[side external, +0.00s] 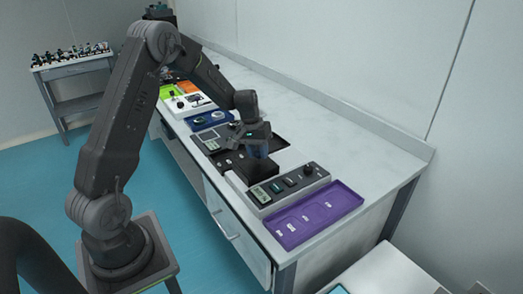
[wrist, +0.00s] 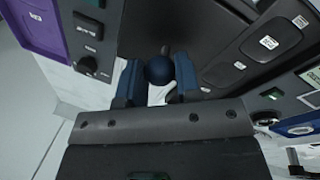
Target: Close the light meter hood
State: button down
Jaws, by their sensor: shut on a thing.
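In the wrist view my gripper (wrist: 158,80) has its two blue fingers on either side of a dark, round knob (wrist: 159,67), shut on it. The knob sits on a short stem against a dark panel (wrist: 145,25), which looks like the light meter hood; how far it is open I cannot tell. In the side view my gripper (side external: 257,150) points down over a black box (side external: 252,168) on the bench, and the wrist hides the knob there.
A grey instrument with knobs and a display (side external: 289,187) stands right beside the black box. A purple tray (side external: 318,215) lies at the bench's near end. A blue tray (side external: 208,121) and other panels lie farther back. The bench's wall side (side external: 330,135) is clear.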

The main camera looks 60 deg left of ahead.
aim_at(250, 161)
jog(key=shift+s, duration=0.3)
jog(key=c, duration=0.8)
grip_release()
jog(key=shift+w, duration=0.1)
jog(key=shift+r, duration=0.1)
jog(key=r, duration=0.4)
jog(key=s+a+r, duration=0.1)
jog(key=r, duration=0.4)
jog(key=a+r, duration=0.1)
jog(key=r, duration=0.3)
jog(key=shift+s+a+r, duration=0.1)
jog(key=shift+s+r, duration=0.1)
jog(key=shift+s, duration=0.05)
jog(key=s+d+r+m+t+y, duration=0.1)
jog(key=s+d+r+m+t, duration=0.2)
jog(key=s+d, duration=0.55)
jog(key=s+d+r+m+y, duration=0.1)
jog(key=s+d+r+m, duration=0.1)
jog(key=s+d+r, duration=0.65)
jog(key=shift+m+t, duration=0.7)
jog(key=shift+m, duration=0.2)
jog(key=s+d+f, duration=0.4)
jog(key=s, duration=0.1)
jog(key=shift+d+f, duration=0.25)
jog(key=shift+d, duration=0.15)
